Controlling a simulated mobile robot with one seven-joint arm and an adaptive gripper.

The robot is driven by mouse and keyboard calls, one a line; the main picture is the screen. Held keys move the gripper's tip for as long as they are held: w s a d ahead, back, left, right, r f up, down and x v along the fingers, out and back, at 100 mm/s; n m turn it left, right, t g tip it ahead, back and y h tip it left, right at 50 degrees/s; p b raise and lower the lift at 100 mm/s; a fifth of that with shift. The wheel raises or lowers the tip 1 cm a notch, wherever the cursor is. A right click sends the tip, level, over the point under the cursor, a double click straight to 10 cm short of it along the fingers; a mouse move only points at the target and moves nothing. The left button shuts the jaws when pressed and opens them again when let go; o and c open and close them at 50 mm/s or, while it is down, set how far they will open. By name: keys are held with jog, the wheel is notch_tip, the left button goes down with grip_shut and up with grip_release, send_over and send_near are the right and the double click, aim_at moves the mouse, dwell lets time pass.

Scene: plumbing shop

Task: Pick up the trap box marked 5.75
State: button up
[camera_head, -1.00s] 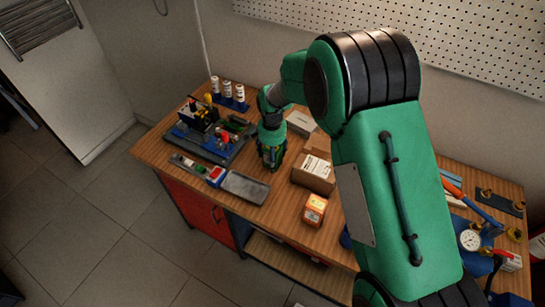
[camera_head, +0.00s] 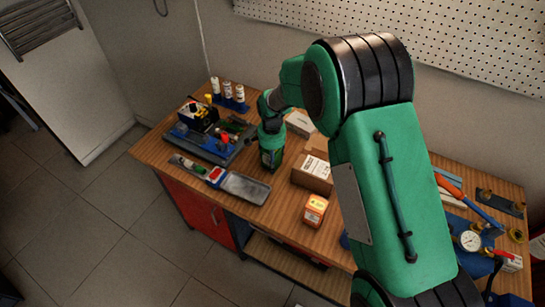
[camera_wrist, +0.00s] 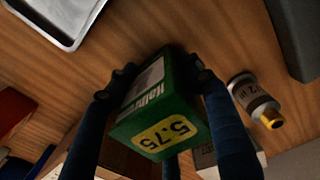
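The trap box marked 5.75 is a green box (camera_wrist: 160,112) with a yellow label and a pale printed side. In the wrist view it sits between the fingers of my gripper (camera_wrist: 158,76), and both dark fingertips press against its opposite sides. In the head view my gripper (camera_head: 270,140) points down over the workbench, with the green box (camera_head: 271,158) partly hidden in it. I cannot tell whether the box still touches the bench.
On the wooden bench (camera_head: 285,205), a grey metal tray (camera_head: 245,188) lies at the front left of the gripper. A brown carton (camera_head: 312,174) and an orange box (camera_head: 315,210) stand to its right. A labelled bottle (camera_wrist: 255,98) lies near the box. Tools crowd the left.

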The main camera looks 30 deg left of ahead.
jog(key=c, duration=0.5)
jog(key=shift+r, duration=0.9)
notch_tip(320, 180, up, 2)
jog(key=shift+r+p, duration=0.1)
jog(key=shift+p, duration=0.2)
jog(key=s+d, duration=0.3)
jog(key=s, duration=0.1)
jog(key=s+d, duration=0.3)
jog(key=d, duration=0.1)
jog(key=s+d+r+p, duration=0.1)
jog(key=s+d, duration=0.3)
jog(key=shift+s, duration=0.35)
